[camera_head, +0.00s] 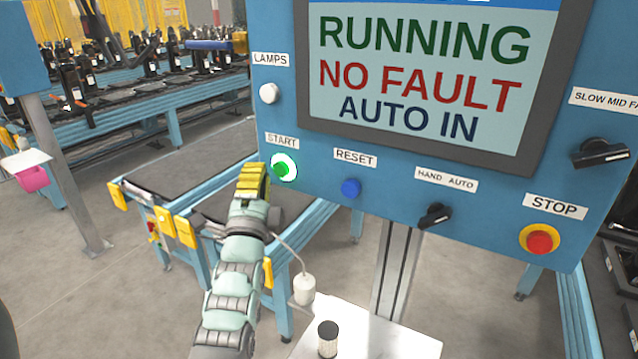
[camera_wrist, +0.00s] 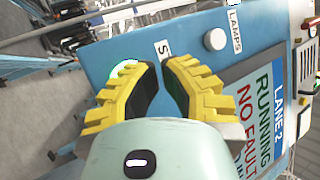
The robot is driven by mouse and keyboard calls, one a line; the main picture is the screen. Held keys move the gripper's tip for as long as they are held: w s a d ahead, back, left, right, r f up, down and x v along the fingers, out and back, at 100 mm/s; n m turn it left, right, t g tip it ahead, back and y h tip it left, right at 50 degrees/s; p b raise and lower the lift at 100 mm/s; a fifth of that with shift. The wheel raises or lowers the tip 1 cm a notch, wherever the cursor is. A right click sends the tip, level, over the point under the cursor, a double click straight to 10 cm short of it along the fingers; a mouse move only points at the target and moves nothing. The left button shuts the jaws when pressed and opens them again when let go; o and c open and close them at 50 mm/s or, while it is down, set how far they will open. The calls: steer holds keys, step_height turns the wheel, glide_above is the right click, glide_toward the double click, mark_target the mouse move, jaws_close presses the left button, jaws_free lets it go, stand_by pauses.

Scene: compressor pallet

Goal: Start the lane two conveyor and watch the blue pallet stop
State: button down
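The blue control panel (camera_head: 390,180) has a START button (camera_head: 284,167), lit green. Its screen (camera_head: 425,80) reads RUNNING, NO FAULT, AUTO IN; LANE 2 shows above this on the screen in the wrist view (camera_wrist: 262,120). My gripper (camera_head: 253,180) has its yellow fingers just left of and below the button in the head view. In the wrist view the fingers (camera_wrist: 159,65) stand apart with a narrow gap, holding nothing; part of the green-lit button (camera_wrist: 126,70) shows beside the left finger.
The panel also has a LAMPS button (camera_head: 268,93), a blue RESET button (camera_head: 350,187), a HAND AUTO switch (camera_head: 435,214), a speed knob (camera_head: 600,153) and a red STOP button (camera_head: 539,241). A white surface with a small dark-topped jar (camera_head: 328,340) is below.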

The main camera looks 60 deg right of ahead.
steer(key=shift+s+a, duration=0.1)
steer(key=shift+a, duration=1.5)
